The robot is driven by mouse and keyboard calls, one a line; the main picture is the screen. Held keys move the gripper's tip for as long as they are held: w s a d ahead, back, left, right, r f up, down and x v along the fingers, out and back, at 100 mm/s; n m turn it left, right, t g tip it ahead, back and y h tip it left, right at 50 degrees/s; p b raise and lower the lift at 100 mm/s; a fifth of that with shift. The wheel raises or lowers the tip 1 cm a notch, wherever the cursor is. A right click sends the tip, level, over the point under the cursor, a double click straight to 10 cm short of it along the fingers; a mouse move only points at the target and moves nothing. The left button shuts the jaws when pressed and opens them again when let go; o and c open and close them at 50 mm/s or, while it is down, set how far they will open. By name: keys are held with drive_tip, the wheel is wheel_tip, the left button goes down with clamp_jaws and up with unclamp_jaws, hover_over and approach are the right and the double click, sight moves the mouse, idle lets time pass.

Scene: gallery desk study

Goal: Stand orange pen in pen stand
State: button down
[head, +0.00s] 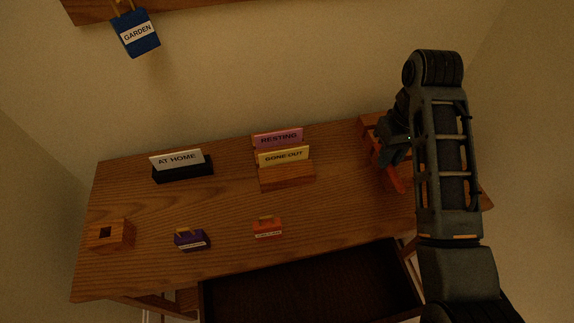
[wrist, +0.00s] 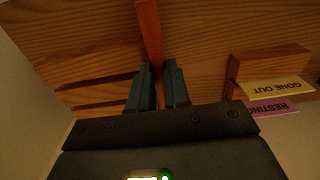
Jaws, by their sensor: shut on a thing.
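My gripper (wrist: 160,80) is shut on the orange pen (wrist: 149,28), which runs up between its two fingers in the wrist view. In the head view my gripper (head: 396,143) is at the right end of the desk, and the pen (head: 396,181) shows below it, tilted. The gripper hides part of the pen. I cannot tell whether the pen touches the desk or the rack. A wooden block with a square hole (head: 122,236), which looks like the pen stand, is at the desk's left front corner, far from my gripper.
A slotted wooden rack (wrist: 88,67) is beside my gripper. A holder with yellow and pink signs (head: 288,178) and a black AT HOME sign holder (head: 183,172) stand behind. Purple (head: 191,240) and orange (head: 267,229) tagged items sit in front. A drawer (head: 310,286) is open below.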

drive_tip(key=w+a+f+b, duration=0.3)
drive_tip(key=a+f+b, duration=0.1)
drive_tip(key=a+b, duration=0.1)
drive_tip(key=p, duration=0.2)
hover_over(329, 173)
wheel_tip(329, 173, down, 3)
drive_tip(key=shift+d+r, duration=0.15)
drive_tip(key=shift+f, duration=2.15)
drive_tip(key=c, duration=1.1)
unclamp_jaws()
drive_tip(key=shift+f, duration=0.1)
